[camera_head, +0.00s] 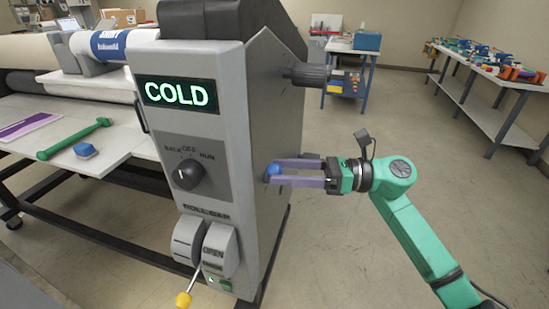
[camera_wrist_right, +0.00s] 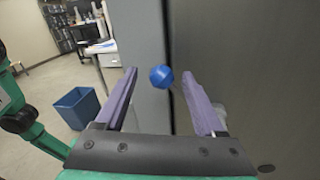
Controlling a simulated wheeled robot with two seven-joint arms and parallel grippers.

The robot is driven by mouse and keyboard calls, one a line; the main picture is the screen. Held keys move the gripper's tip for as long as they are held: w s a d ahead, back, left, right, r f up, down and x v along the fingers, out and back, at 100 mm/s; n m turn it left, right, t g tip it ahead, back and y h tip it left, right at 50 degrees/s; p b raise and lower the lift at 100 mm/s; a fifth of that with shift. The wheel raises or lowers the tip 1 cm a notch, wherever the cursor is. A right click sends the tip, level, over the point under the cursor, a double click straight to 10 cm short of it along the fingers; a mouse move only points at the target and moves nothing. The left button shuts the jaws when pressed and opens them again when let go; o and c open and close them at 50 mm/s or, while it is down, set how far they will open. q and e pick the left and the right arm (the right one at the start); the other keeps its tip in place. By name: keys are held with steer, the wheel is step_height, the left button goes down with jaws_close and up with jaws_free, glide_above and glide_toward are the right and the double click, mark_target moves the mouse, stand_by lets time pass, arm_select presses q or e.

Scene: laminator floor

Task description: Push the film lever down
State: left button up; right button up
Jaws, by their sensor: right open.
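The grey laminator (camera_head: 215,110) stands at centre-left in the head view with a lit COLD display. A blue ball knob (camera_head: 274,169), which looks like the end of the film lever, is at its right side. My right gripper (camera_head: 268,172) is open, with its purple fingers reaching left toward the machine's side. In the right wrist view the blue knob (camera_wrist_right: 161,76) shows between the open fingertips (camera_wrist_right: 160,74), with gaps on both sides. The lever's shaft is mostly hidden. My left gripper is not in view.
A yellow-knobbed lever (camera_head: 184,298) sticks out below the roll gap dial, and a selector knob (camera_head: 187,175) is above it. A dark roller end (camera_head: 307,75) juts from the machine's right side. A blue bin (camera_wrist_right: 77,107) stands on the floor. The floor right is open.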

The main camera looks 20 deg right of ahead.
steer(key=shift+x, duration=1.2)
steer(key=shift+f, duration=0.1)
jaws_close()
stand_by(0.4)
